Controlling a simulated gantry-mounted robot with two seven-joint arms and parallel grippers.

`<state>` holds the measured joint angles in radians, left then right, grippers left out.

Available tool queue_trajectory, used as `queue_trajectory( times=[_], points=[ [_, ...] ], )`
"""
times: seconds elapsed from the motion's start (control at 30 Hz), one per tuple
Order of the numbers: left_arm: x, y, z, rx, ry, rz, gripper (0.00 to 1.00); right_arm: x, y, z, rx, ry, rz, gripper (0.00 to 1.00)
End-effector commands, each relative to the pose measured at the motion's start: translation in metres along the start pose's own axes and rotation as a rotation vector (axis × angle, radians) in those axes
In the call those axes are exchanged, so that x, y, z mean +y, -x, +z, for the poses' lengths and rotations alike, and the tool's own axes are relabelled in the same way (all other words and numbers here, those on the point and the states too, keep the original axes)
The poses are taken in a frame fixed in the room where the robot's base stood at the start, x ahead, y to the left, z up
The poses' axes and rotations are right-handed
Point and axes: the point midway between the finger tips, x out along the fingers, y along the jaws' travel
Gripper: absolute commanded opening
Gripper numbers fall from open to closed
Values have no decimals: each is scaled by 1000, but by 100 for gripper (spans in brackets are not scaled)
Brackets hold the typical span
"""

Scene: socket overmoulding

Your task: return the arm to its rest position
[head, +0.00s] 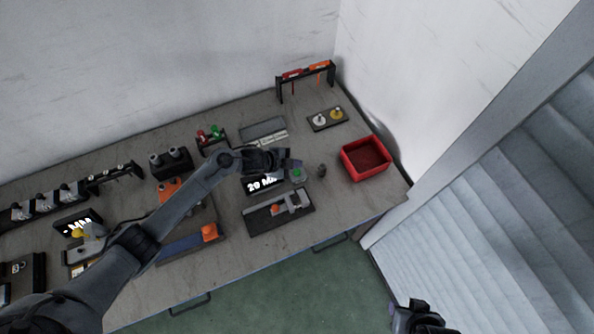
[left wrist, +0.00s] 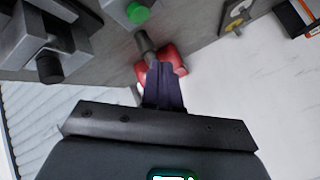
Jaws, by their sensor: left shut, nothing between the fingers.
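My left arm reaches across the bench from the lower left in the head view. Its gripper (head: 292,164) is above the middle-right part of the bench, close to a green button (head: 297,173). In the left wrist view the dark fingers (left wrist: 163,85) are shut together with nothing between them. A dark knob-like part (left wrist: 145,43) shows just beyond the fingertips; I cannot tell whether they touch it. My right gripper (head: 418,318) is at the bottom edge of the head view, off the bench, and its fingers are not clear.
A red bin (head: 366,158) stands at the bench's right end. A black rack (head: 305,77) with red and orange tools stands at the back. A grey fixture (head: 279,212) lies in front of the gripper. Several stations crowd the left. Green floor (head: 290,290) in front is clear.

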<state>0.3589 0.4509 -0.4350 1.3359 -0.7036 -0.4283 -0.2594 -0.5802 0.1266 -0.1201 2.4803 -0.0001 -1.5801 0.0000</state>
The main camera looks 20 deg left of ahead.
Motion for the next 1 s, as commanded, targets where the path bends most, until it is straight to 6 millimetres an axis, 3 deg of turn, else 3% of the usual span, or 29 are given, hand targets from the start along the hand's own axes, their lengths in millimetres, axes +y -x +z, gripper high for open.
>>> queue_trajectory(
  times=[0.37,0.47,0.63,0.77,1.0],
  points=[
    [3,0,-2,-4,5,-1,0,-2,0,0,1,-6,-5,43],
    [14,0,-8,-19,30,-9,0,-2,0,0,1,-8,-7,43],
    [50,14,-28,-89,159,-49,0,-3,0,-1,2,-11,-9,43],
    [86,50,-40,-192,360,-92,0,-3,0,-1,2,-10,-9,43],
    [146,147,-36,-400,786,-125,0,-2,0,0,0,-7,-5,43]
  ],
)
